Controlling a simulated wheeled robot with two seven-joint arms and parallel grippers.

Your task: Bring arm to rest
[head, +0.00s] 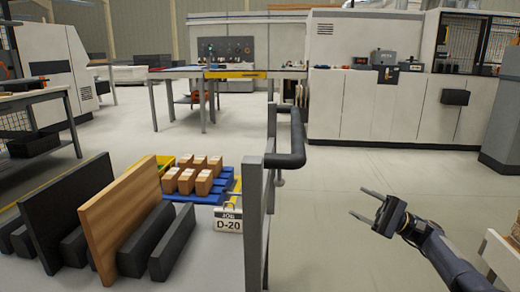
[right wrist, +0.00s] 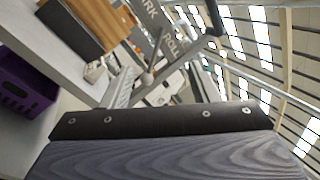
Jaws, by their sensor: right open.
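My right gripper (head: 357,202) shows in the head view at the lower right. Its two fingers are apart and point left, with nothing between them. It hangs in free air over the pale floor, to the right of a grey upright frame with a dark padded handle (head: 288,158), and does not touch it. My right forearm runs from it to the lower right corner. The right wrist view is tilted and shows no fingertips clearly. My left gripper is in neither view.
A brown board (head: 118,215) and a dark board (head: 68,210) stand in black holders at the left. Small boxes sit on a blue pallet (head: 213,198) by a D-20 sign (head: 229,220). A purple crate (right wrist: 25,85) shows in the right wrist view. Open floor lies behind the gripper.

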